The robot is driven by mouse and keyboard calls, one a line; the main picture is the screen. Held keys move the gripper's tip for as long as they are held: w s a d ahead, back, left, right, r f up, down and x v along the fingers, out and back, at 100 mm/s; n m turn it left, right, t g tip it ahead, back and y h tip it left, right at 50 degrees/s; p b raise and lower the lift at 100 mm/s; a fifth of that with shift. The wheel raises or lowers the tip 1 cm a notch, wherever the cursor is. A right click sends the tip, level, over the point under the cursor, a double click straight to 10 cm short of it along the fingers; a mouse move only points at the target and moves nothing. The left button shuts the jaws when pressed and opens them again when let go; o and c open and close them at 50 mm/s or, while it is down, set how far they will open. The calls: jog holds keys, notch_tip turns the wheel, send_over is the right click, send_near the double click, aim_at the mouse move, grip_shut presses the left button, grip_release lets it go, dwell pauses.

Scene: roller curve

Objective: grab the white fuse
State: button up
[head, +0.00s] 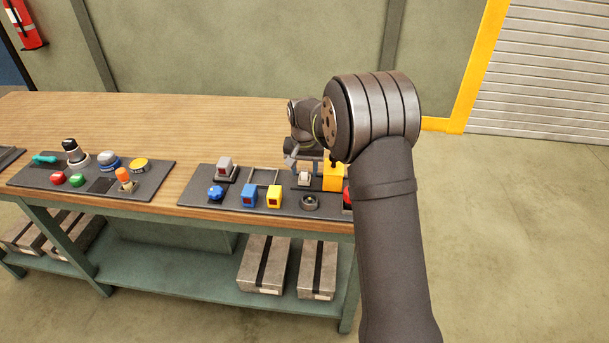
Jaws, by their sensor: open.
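A small off-white piece (304,178), which looks like the white fuse, sits upright on the right dark panel (232,204). It is small in the picture, so its exact shape is hard to tell. My gripper (291,164) is above and slightly left of it, close by, and looks empty. My wrist and forearm cover part of the area to the right. I cannot tell from this view whether the fingers touch the piece.
An orange block (333,177) stands just right of the fuse. A grey-white switch (225,168), blue knob (216,193), blue block (249,195), yellow block (274,196) and dark ring (310,202) share the panel. The wooden bench (150,115) behind is clear.

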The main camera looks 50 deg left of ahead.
grip_shut()
